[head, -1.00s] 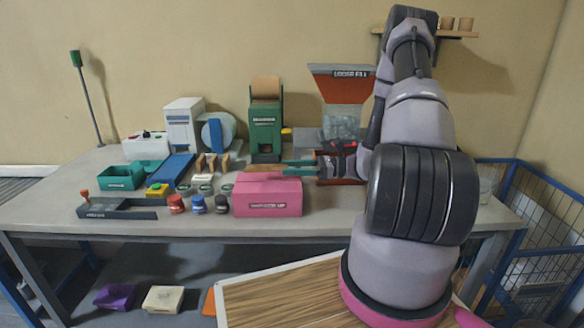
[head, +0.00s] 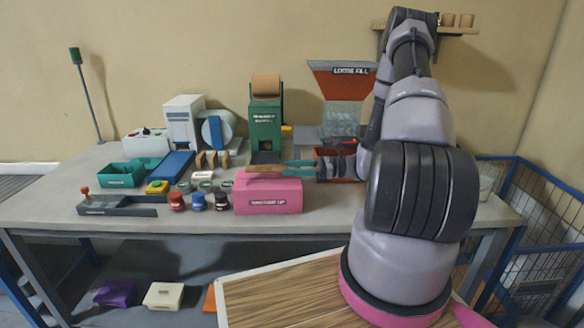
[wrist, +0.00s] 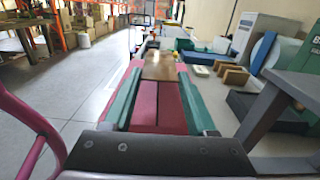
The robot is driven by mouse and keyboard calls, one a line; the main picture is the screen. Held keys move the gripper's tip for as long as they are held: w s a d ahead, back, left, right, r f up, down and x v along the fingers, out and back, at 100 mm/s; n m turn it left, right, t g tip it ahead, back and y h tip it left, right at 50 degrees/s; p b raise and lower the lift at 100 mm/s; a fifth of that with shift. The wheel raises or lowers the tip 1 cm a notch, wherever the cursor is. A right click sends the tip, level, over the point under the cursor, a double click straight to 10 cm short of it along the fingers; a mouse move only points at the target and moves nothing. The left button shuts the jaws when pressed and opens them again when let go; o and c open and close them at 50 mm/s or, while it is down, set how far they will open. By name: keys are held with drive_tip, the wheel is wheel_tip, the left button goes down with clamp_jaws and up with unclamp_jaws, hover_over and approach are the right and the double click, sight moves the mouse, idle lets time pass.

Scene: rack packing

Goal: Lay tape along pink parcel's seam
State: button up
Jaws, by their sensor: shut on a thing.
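The pink parcel (head: 268,198) sits near the front edge of the bench, with a white label on its front. Its top shows in the wrist view (wrist: 158,108), with a dark seam running lengthwise. My gripper (head: 284,168) reaches in from the right, low over the parcel's top. Its two green fingers straddle the seam line in the wrist view (wrist: 160,72). It is shut on a brown tape strip (wrist: 159,66), which shows between and beyond the fingertips. In the head view the strip lies along the parcel's top; whether it touches the whole seam I cannot tell.
Several small jars (head: 198,201) stand just left of the parcel. A green dispenser (head: 265,128) stands behind it and an orange-red bin (head: 332,166) behind right. A green tray (head: 121,175) and a dark sealing tool (head: 118,207) are at left.

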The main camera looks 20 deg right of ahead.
drive_tip(key=shift+f, duration=1.25)
drive_tip(key=o, duration=1.4)
drive_tip(key=shift+c, duration=0.2)
